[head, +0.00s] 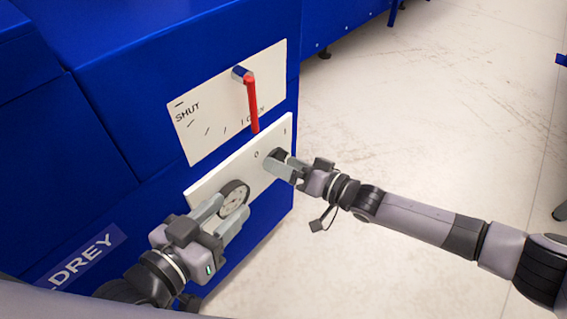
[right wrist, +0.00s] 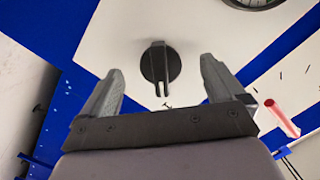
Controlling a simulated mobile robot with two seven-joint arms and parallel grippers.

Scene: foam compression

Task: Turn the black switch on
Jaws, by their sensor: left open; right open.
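The black switch (right wrist: 160,62) is a round knob with a raised bar on the white lower panel (head: 250,165). In the right wrist view it sits between the two fingers of my right gripper (right wrist: 161,68), with a gap on each side. In the head view the switch (head: 278,153) is partly hidden by my right gripper (head: 284,164), which is open at the panel. A "0" and a "1" are printed near the switch. My left gripper (head: 231,206) is open in front of the round dial (head: 234,196) on the same panel.
A red lever (head: 252,103) hangs on the upper white panel (head: 200,125) marked "SHUT", above the switch. It also shows in the right wrist view (right wrist: 283,118). Both panels are on the blue machine (head: 180,60). Pale floor (head: 420,110) is clear to the right.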

